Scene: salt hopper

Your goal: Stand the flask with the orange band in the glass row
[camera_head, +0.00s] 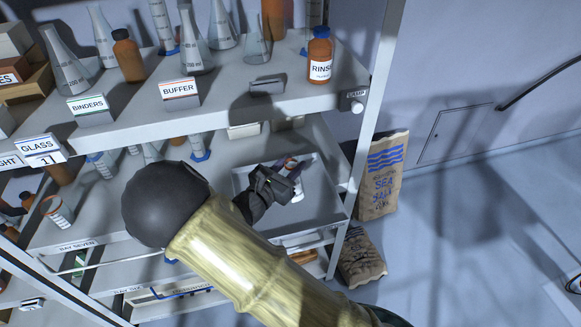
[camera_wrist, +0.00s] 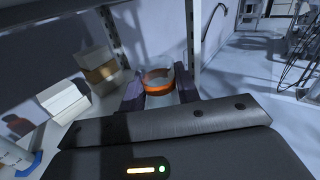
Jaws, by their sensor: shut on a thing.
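My gripper (camera_head: 276,186) is inside the shelf unit, over a grey tray (camera_head: 331,212) on the shelf below the top one shown. It is shut on the flask with the orange band (camera_wrist: 158,82), which is clear with an orange ring and sits between the two fingers in the wrist view. In the head view the flask (camera_head: 291,167) is partly hidden by my gripper. I cannot tell whether its base touches the tray. A GLASS card (camera_head: 39,146) hangs at the left. Clear glassware (camera_head: 152,152) stands on the same shelf as the tray, partly hidden.
The upper shelf (camera_head: 225,95) overhangs my gripper and holds several flasks, brown bottles and BINDERS and BUFFER cards. A shelf post (camera_head: 374,90) stands right of the tray. Salt sacks (camera_head: 382,178) stand outside it. Floor (camera_head: 450,250) at right is clear.

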